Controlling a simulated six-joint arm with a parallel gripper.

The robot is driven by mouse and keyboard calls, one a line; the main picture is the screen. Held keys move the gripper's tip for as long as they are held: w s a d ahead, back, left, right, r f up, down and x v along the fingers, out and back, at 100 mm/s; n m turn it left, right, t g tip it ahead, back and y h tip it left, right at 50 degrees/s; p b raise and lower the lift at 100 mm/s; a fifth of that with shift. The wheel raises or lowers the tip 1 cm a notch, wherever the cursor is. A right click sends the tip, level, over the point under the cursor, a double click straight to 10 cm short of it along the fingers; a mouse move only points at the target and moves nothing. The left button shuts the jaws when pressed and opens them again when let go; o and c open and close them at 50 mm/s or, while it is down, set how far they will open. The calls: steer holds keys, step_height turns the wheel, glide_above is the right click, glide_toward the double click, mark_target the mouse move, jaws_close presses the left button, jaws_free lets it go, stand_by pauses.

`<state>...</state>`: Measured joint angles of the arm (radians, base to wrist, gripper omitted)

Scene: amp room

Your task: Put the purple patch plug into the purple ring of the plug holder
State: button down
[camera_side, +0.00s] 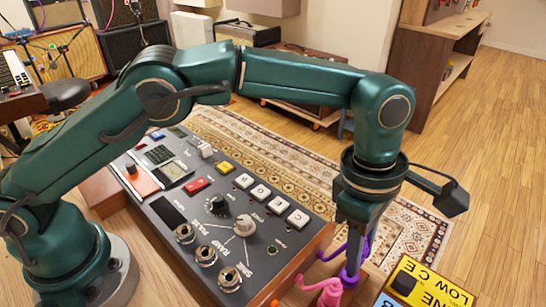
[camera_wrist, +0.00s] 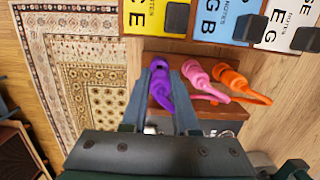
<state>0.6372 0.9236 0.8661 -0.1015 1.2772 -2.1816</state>
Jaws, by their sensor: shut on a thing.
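My gripper (camera_side: 354,258) points down at the lower right of the side view and is shut on the purple plug (camera_side: 350,278). In the wrist view the purple plug (camera_wrist: 160,72) shows between the fingertips (camera_wrist: 160,88), with its purple lead trailing toward me. The plug holder (camera_wrist: 232,112) is a brown block beneath it. A pink plug (camera_wrist: 198,76) and an orange plug (camera_wrist: 226,74) stand side by side on it, right of the purple one. The purple ring is not clearly visible, so I cannot tell whether the plug is in it.
A grey pedal unit (camera_side: 215,225) with knobs, jacks and buttons lies left of my gripper. Yellow (camera_wrist: 150,14), blue (camera_wrist: 215,22) and white (camera_wrist: 285,30) note boxes stand close beyond the holder. A patterned rug (camera_side: 270,140) covers the floor beyond.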

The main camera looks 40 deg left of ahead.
steer(key=shift+f, duration=1.5)
stand_by(2.2)
steer(key=c, duration=0.6)
jaws_free()
steer(key=o, duration=0.4)
steer(key=shift+r, duration=0.15)
steer(key=shift+r, duration=3.35)
